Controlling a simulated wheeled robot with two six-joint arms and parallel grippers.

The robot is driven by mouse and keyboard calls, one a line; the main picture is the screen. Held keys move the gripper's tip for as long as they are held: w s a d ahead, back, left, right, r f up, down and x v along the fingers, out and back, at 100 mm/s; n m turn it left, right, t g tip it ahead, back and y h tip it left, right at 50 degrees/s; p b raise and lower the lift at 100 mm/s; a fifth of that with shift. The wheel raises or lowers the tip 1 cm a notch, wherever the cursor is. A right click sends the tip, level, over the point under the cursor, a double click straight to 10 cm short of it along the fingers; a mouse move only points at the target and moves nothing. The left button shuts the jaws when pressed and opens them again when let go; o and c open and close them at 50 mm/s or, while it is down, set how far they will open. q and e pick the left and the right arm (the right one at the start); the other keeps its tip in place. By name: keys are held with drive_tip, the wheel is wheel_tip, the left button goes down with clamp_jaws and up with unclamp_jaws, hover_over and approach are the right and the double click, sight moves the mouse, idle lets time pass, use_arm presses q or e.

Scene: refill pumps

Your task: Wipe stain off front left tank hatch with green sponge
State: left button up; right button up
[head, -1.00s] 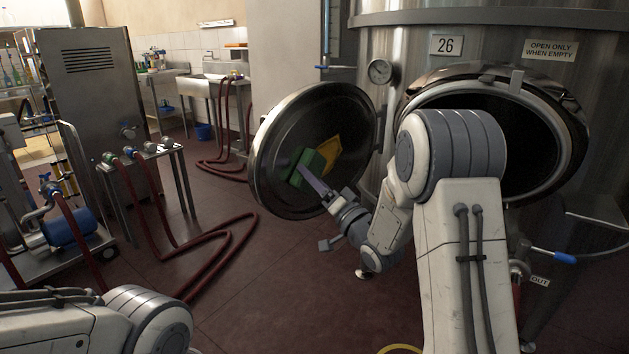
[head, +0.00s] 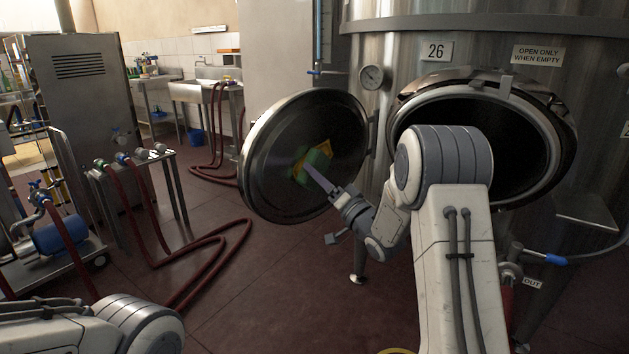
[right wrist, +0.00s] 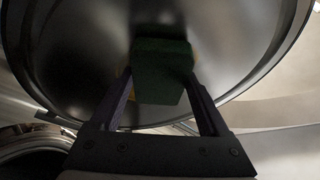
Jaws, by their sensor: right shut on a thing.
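The round hatch door (head: 270,150) of tank 26 hangs open, its dark inner face toward me. A yellow stain (head: 326,147) shows on that face, partly covered by the green sponge (head: 311,163). My right gripper (head: 309,168) is shut on the sponge and holds it at the hatch face over the stain; the sponge looks blurred. In the right wrist view the sponge (right wrist: 161,72) sits between the two fingers against the hatch, with thin yellow edges beside it. My left arm shows at the lower left; its gripper is out of the picture.
The open tank mouth (head: 480,140) is right of the hatch, behind my right arm. A pressure gauge (head: 371,77) is on the tank wall. Red hoses (head: 215,245) lie on the floor at left, near a pump cart (head: 60,238).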

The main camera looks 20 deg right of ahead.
sight(333, 157)
drive_tip(key=shift+w+d+p, duration=0.25)
drive_tip(key=shift+w+d, duration=0.7)
drive_tip(key=shift+d, duration=0.45)
drive_tip(key=shift+w+d+p, duration=0.2)
drive_tip(key=shift+w+d, duration=0.75)
drive_tip(key=shift+d, duration=0.5)
drive_tip(key=shift+w+d+p, duration=0.25)
drive_tip(key=shift+w+d, duration=0.7)
drive_tip(key=shift+d, duration=0.45)
